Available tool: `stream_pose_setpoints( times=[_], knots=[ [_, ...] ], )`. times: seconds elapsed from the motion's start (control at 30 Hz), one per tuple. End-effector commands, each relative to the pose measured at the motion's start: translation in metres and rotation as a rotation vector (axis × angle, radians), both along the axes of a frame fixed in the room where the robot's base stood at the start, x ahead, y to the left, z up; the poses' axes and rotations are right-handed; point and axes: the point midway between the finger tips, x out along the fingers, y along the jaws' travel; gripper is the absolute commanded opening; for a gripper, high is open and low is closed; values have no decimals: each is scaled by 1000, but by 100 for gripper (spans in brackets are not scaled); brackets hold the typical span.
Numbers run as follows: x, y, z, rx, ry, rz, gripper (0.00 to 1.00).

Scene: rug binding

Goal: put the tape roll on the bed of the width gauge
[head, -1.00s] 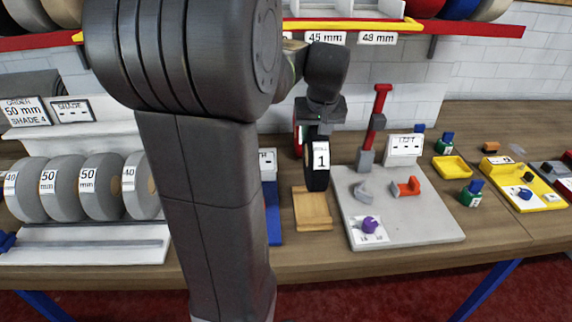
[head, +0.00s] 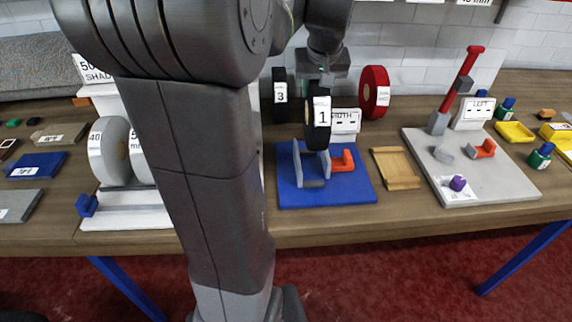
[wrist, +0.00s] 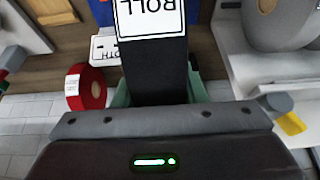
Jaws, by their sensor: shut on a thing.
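My gripper (head: 320,82) is shut on a black tape roll (head: 318,132) with a white label reading 1. The roll hangs upright over the back part of the blue width gauge (head: 345,190). Whether it touches the gauge is hard to tell. The gauge carries grey upright plates, a low grey piece (head: 312,183) and an orange piece (head: 343,161). Its WIDTH sign (head: 346,121) stands behind. In the wrist view the held roll (wrist: 156,72) sits between green finger pads, its label upside down. The gauge is mostly hidden there.
A black roll labelled 3 (head: 280,104) and a red roll (head: 375,88) stand behind the gauge. A wooden tray (head: 396,168) and a grey board with a red-handled lever (head: 465,165) lie right. Grey rolls (head: 112,150) stand left, partly behind my arm.

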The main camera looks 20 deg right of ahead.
Motion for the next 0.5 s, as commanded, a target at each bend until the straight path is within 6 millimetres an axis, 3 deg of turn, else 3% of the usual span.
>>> stream_pose_setpoints(
  times=[0.3, 0.5],
  knots=[
    [-1, 0, -51, 2, 4, -1, 0],
    [-1, 0, -71, 2, 3, -1, 0]
  ],
)
